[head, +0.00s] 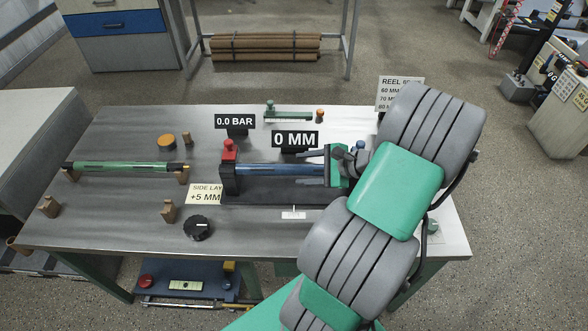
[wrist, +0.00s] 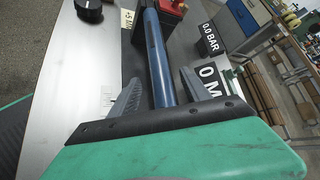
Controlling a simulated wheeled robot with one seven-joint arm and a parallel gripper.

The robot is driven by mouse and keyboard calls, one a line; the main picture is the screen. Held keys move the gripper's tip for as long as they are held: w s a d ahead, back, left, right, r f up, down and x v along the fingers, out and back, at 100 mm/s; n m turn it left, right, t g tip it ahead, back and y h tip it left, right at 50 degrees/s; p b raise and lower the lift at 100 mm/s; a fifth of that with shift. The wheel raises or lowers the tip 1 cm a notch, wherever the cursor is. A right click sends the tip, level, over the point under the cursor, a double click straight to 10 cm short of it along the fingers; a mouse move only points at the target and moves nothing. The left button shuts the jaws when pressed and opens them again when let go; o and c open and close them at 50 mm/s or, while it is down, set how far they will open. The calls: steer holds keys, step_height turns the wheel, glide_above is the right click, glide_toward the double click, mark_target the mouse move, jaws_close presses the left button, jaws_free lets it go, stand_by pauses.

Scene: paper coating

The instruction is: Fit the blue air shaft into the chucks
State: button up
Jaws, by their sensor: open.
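The blue air shaft (head: 280,169) lies level along the dark stand on the table. Its left end meets the dark chuck block (head: 229,178) with a red knob on top; whether it is seated there I cannot tell. Its right end is hidden behind my arm and gripper, and so is any chuck there. In the wrist view the shaft (wrist: 158,58) runs between the two grey fingers of my gripper (wrist: 160,80). The fingers are open, one on each side of the shaft, with gaps. The block with the red knob (wrist: 174,8) shows at the shaft's far end.
A green shaft (head: 125,167) rests on wooden supports at the left. A black knob (head: 198,228) and wooden pegs stand on the table (head: 110,222). Signs reading 0.0 BAR (head: 235,122) and 0 MM (head: 295,139) stand behind the stand. The front right is covered by my arm.

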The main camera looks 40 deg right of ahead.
steer(key=v, duration=0.2)
steer(key=shift+s+d+r, duration=0.15)
steer(key=shift+s+r, duration=0.05)
steer(key=shift+s, duration=0.1)
